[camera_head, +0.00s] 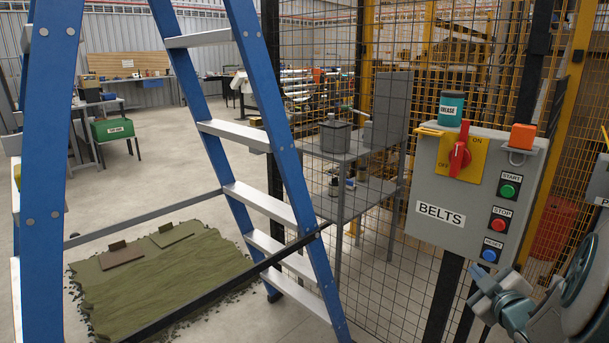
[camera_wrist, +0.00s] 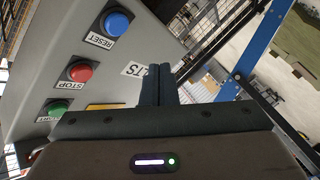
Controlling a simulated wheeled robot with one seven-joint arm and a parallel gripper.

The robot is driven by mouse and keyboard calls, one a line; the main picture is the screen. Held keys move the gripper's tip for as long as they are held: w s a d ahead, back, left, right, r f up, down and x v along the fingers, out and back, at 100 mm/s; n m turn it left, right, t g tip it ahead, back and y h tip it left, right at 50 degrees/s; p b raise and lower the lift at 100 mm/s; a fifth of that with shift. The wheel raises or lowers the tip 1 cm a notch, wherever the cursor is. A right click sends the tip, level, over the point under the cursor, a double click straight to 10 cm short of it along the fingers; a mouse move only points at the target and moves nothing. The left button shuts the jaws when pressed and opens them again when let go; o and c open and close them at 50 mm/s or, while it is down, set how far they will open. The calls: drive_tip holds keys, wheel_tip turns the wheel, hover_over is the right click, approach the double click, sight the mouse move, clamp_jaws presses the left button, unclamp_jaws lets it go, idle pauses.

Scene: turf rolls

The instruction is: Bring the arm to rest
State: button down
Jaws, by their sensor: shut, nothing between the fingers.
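My gripper (camera_head: 484,281) is at the lower right in the head view, its fingers shut and empty. It is in front of the lower right part of the grey BELTS control box (camera_head: 440,178), near the blue RESET button (camera_head: 489,256); I cannot tell the exact gap. In the wrist view the two dark fingers (camera_wrist: 157,84) are together. There the box face fills the left, with the blue button (camera_wrist: 117,22), red STOP button (camera_wrist: 79,72) and green START button (camera_wrist: 56,107). The box also bears a red rotary switch (camera_head: 460,155) on a yellow plate.
A blue stepladder (camera_head: 265,130) stands at the left, close to me. A mesh fence (camera_head: 385,215) runs behind the box. A grease tin (camera_head: 452,108) and an orange padlock-like piece (camera_head: 522,137) sit at the box's top. Green turf (camera_head: 170,270) lies on the floor beyond the ladder.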

drive_tip(key=w+a+r+m+g+h+p, duration=0.1)
drive_tip(key=a+r+m+g+h+p, duration=0.1)
drive_tip(key=a+r+g+p, duration=0.25)
drive_tip(key=s+a+r+m+g+y+p, duration=0.2)
drive_tip(key=s+a+r+m+g+p, duration=0.1)
drive_tip(key=s+a, duration=0.6)
drive_tip(key=s+a+r+m+g+y+p, duration=0.1)
drive_tip(key=s+a+r+m+g+p, duration=0.2)
drive_tip(key=a, duration=1.1)
drive_tip(key=s+r+g+p, duration=0.1)
drive_tip(key=s+g+p, duration=0.2)
drive_tip(key=s, duration=0.3)
drive_tip(key=shift+s+a+m+y, duration=0.3)
drive_tip(key=shift+s+a+y, duration=0.1)
drive_tip(key=shift+d, duration=0.1)
idle(3.6)
